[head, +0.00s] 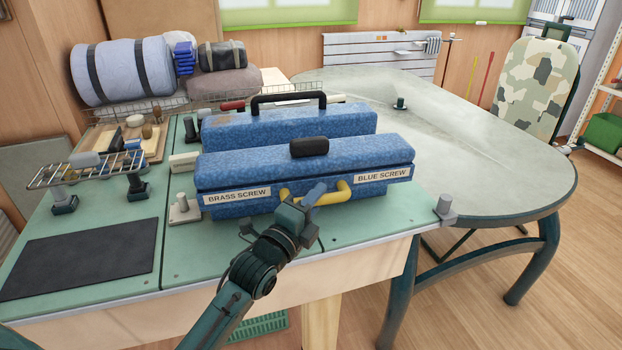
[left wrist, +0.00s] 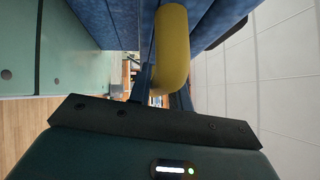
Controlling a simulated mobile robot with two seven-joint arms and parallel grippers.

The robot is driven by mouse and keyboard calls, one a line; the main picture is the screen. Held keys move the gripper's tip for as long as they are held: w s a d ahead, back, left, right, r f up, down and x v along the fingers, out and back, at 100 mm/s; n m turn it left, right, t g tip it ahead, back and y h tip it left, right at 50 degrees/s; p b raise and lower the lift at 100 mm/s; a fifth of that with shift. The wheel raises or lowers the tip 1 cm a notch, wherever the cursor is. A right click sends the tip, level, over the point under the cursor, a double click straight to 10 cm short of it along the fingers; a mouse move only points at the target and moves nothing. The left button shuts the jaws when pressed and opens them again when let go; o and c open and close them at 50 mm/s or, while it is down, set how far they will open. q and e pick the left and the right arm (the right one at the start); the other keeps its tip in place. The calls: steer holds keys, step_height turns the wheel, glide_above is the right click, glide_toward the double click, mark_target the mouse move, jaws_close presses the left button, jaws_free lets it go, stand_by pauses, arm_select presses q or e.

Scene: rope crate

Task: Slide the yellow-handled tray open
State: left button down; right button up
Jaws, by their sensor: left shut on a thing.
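A blue speckled box (head: 320,155) stands on the green bench top, with a black knob on its top. The yellow handle (head: 345,190) juts from the tray's front, between the labels. My left gripper (head: 310,196) is at the handle and shut on it, hiding its middle. In the left wrist view the yellow handle (left wrist: 172,50) stands large just beyond the gripper, against the blue front. I cannot tell whether the tray is out of the box. My right gripper is not in view.
A blue case (head: 290,124) with a black carry handle stands behind the box. A dark mat (head: 82,258) and a wire rack (head: 85,170) lie at left. The large table (head: 480,150) at right is mostly clear.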

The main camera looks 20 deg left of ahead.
arm_select(q)
steer(key=c, duration=1.3)
jaws_free()
steer(key=v, duration=1.3)
steer(key=shift+b, duration=0.4)
